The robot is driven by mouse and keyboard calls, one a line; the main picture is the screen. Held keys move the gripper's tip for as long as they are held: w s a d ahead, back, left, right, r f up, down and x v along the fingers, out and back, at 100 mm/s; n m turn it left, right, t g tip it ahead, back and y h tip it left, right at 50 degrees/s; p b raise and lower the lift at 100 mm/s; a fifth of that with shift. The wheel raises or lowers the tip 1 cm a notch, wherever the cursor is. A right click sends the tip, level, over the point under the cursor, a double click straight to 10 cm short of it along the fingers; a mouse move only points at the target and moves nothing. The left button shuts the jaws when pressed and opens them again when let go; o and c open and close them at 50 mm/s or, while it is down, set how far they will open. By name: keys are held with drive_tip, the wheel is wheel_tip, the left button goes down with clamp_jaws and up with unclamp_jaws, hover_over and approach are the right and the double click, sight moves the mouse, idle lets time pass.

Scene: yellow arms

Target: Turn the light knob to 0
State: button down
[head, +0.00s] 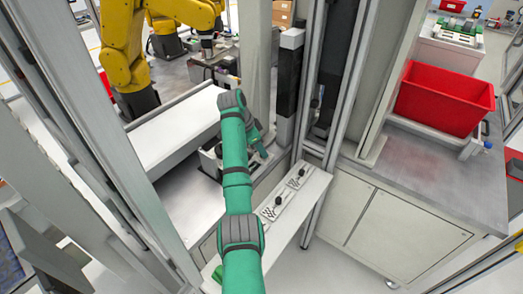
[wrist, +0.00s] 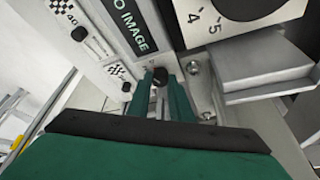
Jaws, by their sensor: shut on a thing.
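My gripper (wrist: 159,84) has green fingers that point away from the wrist camera toward a light grey machine face. A small black knob (wrist: 159,76) sits between the fingertips, and the fingers are shut on it. Whether this is the light knob cannot be read from its marking. A large black dial (wrist: 248,4) on a pale plate with the numbers 4 and 5 shows at the top right of the wrist view. In the head view my gripper (head: 258,142) is near the middle, beside a grey post; its fingertips and the knob are hard to make out there.
A black label (wrist: 130,24) lies left of the knob, with checkered-flag plates (wrist: 78,22) beyond it. A metal block (wrist: 255,75) juts out at the right. In the head view are a panel with black knobs (head: 293,190), a red bin (head: 443,98) and a yellow robot arm (head: 125,45).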

drive_tip(key=shift+w+m+g, duration=0.1)
drive_tip(key=shift+m+g, duration=0.5)
drive_tip(key=shift+m, duration=0.9)
drive_tip(key=c, duration=1.6)
unclamp_jaws()
drive_tip(key=v, duration=1.1)
drive_tip(key=shift+a+f, duration=0.15)
